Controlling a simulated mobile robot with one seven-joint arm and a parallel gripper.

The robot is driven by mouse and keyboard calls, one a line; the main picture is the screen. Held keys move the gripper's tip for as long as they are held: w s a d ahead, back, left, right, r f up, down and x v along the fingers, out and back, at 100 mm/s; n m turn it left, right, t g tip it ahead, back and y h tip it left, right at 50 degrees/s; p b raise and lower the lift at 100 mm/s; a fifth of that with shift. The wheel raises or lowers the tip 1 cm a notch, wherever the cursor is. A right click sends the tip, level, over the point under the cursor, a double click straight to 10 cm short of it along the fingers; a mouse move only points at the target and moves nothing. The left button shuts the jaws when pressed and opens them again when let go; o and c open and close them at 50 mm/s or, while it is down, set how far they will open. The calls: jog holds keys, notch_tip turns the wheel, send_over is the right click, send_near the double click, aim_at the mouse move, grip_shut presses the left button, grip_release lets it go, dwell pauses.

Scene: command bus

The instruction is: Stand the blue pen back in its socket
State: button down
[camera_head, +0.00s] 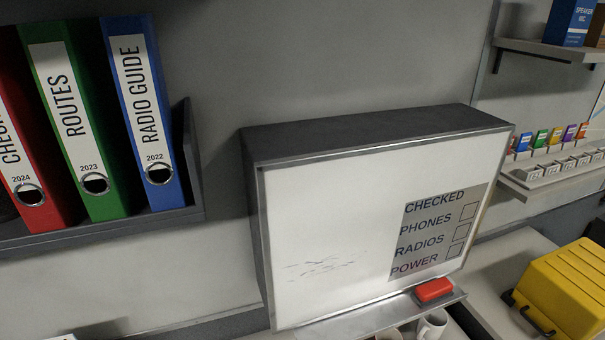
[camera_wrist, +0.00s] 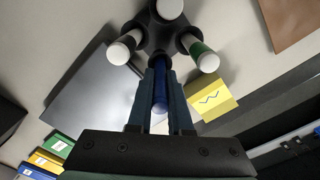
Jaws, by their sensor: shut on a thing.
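In the wrist view, my gripper (camera_wrist: 160,76) is shut on the blue pen (camera_wrist: 160,92), which lies between the two fingers. The pen's far end points at a dark pen holder (camera_wrist: 156,38). Whether that end is inside a socket, touching the holder or short of it, I cannot tell. The head view shows neither my gripper, the pen nor the holder.
The head view shows a whiteboard (camera_head: 340,225) with a red eraser (camera_head: 434,290), binders (camera_head: 150,110), a mug (camera_head: 432,325) and a yellow case (camera_head: 570,290).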

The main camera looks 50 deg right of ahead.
jog(key=shift+f, duration=0.15)
jog(key=c, duration=0.8)
grip_release()
jog(key=shift+o, duration=0.2)
notch_tip(320, 180, up, 13)
jog(key=shift+b, duration=0.4)
